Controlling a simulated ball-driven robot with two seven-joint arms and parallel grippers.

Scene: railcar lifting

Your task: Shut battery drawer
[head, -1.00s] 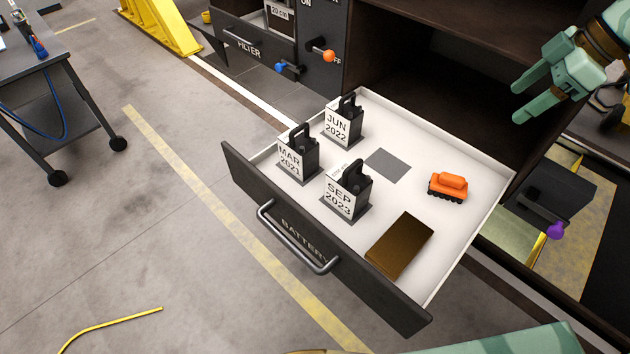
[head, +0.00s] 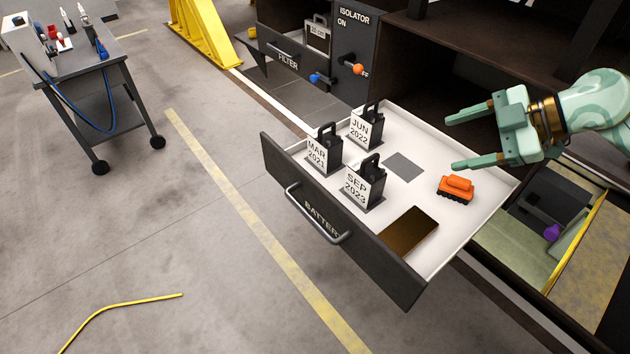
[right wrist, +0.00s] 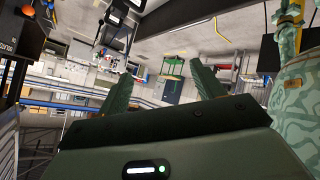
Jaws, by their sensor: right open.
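The battery drawer (head: 336,256) stands pulled out of the dark cabinet, with a dark front and a long metal handle (head: 318,213). Inside its white tray stand three dated battery blocks: MAR 2021 (head: 318,156), JUN 2022 (head: 361,131) and SEP 2023 (head: 357,189). A small orange tracked toy vehicle (head: 456,189) and a brown flat box (head: 403,234) also lie in it. My right gripper (head: 456,136) is open and empty above the drawer's back right part, apart from the handle. It also shows open in the right wrist view (right wrist: 160,88). My left gripper is not in view.
A filter drawer (head: 284,60) and an isolator panel with an orange knob (head: 358,69) sit left of the battery drawer. A dark tool cart (head: 90,85) stands at the far left. The floor before the drawer is clear but for a yellow hose (head: 120,304).

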